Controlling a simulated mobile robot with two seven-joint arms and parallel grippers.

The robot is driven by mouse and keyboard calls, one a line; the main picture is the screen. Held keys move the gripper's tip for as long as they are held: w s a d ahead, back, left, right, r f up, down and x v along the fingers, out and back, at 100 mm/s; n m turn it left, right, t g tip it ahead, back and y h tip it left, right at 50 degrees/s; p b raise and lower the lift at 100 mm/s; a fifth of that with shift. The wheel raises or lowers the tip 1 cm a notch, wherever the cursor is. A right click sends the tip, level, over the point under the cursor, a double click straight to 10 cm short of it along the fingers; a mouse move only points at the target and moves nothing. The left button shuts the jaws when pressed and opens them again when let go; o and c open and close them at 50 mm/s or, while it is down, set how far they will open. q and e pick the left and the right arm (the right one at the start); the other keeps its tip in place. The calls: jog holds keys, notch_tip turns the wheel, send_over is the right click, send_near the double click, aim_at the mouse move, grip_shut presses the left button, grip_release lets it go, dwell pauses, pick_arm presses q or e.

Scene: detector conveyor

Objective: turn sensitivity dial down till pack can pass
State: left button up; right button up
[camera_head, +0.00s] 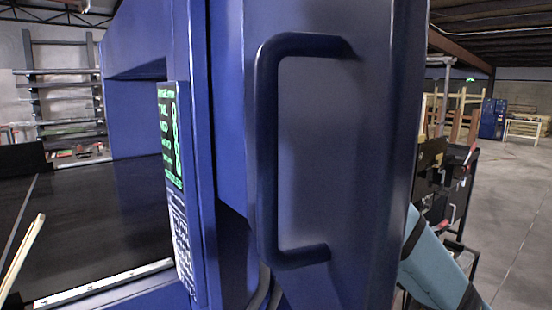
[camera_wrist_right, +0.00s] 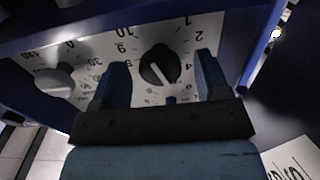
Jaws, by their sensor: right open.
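A black round dial (camera_wrist_right: 158,66) with a white pointer line sits on a white panel (camera_wrist_right: 125,40) with printed numbers in the right wrist view. The picture shows the numbers upside down. My right gripper (camera_wrist_right: 162,62) is open, with one dark blue finger on each side of the dial. I cannot tell whether the fingers touch it. A second, pale knob (camera_wrist_right: 55,80) is at the left of the same panel. In the head view the blue detector housing (camera_head: 345,160) hides the dials and my right gripper. My left gripper is out of view. I see no pack.
A dark handle (camera_head: 268,150) stands out from the housing. A display (camera_head: 170,135) with green text is on its left side. The black conveyor belt (camera_head: 100,225) runs at the left, with a pale bar (camera_head: 20,260) at its near edge. Open floor lies at the right.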

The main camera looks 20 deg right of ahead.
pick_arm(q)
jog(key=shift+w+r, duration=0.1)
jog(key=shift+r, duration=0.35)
pick_arm(e)
jog(key=shift+x, duration=0.95)
jog(key=c, duration=0.9)
pick_arm(q)
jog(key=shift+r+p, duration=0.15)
jog(key=shift+p, duration=0.2)
pick_arm(e)
jog(key=shift+r+n, duration=0.1)
jog(key=shift+n, duration=0.2)
